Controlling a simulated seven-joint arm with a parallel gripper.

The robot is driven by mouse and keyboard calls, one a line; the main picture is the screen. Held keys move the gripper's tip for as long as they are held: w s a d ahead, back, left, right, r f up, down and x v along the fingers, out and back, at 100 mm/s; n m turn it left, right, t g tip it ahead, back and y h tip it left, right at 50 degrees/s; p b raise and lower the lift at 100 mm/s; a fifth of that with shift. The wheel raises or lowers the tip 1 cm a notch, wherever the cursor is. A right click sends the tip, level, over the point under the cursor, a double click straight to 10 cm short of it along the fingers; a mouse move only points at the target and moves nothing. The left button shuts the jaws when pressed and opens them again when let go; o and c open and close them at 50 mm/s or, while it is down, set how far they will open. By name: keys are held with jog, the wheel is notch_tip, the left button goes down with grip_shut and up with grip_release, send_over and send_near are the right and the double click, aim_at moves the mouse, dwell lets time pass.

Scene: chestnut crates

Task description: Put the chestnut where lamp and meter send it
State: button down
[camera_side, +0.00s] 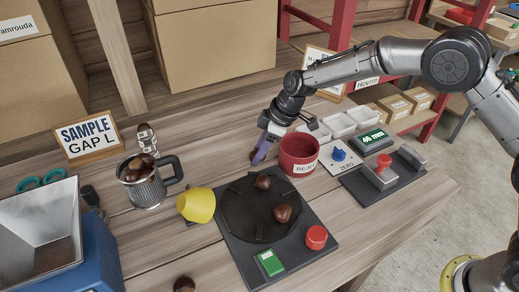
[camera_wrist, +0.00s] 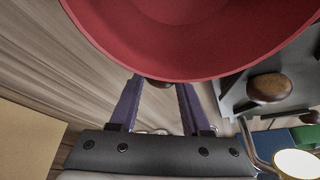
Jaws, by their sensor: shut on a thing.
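My gripper (camera_side: 258,152) is shut on a chestnut (camera_side: 253,155), low over the table just left of the red pot (camera_side: 298,152). In the wrist view the held chestnut (camera_wrist: 158,83) shows between the purple fingers (camera_wrist: 157,100), partly hidden by the pot's rim (camera_wrist: 190,75). A meter with a green display (camera_side: 374,138) seems to read 46 mm, beside a grey jaw gauge (camera_side: 380,174). Two chestnuts (camera_side: 263,182) (camera_side: 282,213) lie on a dark round plate (camera_side: 240,222). I cannot tell which item is the lamp.
A metal mug (camera_side: 147,191) of chestnuts stands left, near a yellow cup-shaped thing (camera_side: 197,205) and a "SAMPLE GAP L" sign (camera_side: 88,137). White trays (camera_side: 340,124) and a blue knob (camera_side: 339,155) lie right of the pot. A red button (camera_side: 316,237) and hopper (camera_side: 40,235) stand in front.

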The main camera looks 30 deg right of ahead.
jog(key=shift+f, duration=0.15)
jog(key=shift+c, duration=1.8)
grip_release()
jog(key=v, duration=1.2)
jog(key=shift+r, duration=0.25)
